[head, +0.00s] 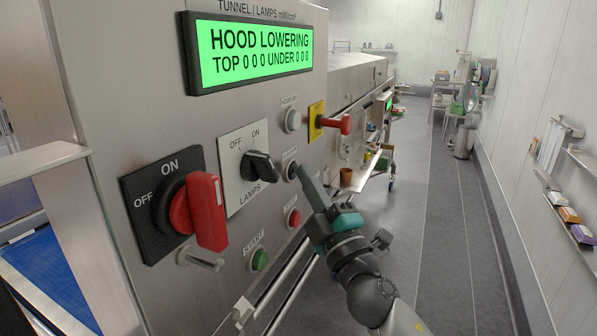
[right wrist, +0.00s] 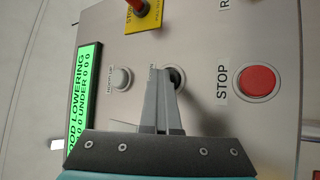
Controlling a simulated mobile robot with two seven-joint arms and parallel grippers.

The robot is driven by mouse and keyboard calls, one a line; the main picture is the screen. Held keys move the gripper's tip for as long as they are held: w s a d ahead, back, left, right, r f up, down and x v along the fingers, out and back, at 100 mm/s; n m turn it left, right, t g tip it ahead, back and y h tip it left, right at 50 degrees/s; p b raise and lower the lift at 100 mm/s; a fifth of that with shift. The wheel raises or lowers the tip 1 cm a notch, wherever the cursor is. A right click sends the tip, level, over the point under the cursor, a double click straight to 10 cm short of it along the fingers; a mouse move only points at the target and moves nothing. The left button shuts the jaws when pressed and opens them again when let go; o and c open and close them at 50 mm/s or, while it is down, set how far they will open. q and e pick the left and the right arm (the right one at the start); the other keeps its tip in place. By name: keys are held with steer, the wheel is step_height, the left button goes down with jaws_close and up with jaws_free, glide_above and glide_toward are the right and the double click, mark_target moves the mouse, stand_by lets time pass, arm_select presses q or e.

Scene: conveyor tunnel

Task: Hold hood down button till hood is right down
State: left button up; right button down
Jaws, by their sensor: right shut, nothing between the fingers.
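The hood down button (head: 291,170) is a dark round button in a metal ring on the steel panel, below the pale hood up button (head: 293,121). My right gripper (head: 301,173) is shut and empty, with its fingertips at the dark button. In the right wrist view its fingertips (right wrist: 165,76) partly cover the dark button (right wrist: 177,77); I cannot see exactly how far it is pushed in. The green display (head: 253,52) reads "HOOD LOWERING" and "TOP 0 0 0 UNDER 0 0 0". My left gripper is out of view. The hood itself I cannot make out.
A red stop button (head: 293,218) and a green start button (head: 259,259) sit below. The floor aisle on the right is clear.

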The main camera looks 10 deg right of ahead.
stand_by(0.3)
steer(key=shift+s+d, duration=0.55)
steer(key=shift+d, duration=0.2)
steer(key=shift+s+d, duration=0.7)
steer(key=shift+d, duration=0.35)
steer(key=shift+s+d, duration=0.7)
steer(key=shift+d, duration=0.35)
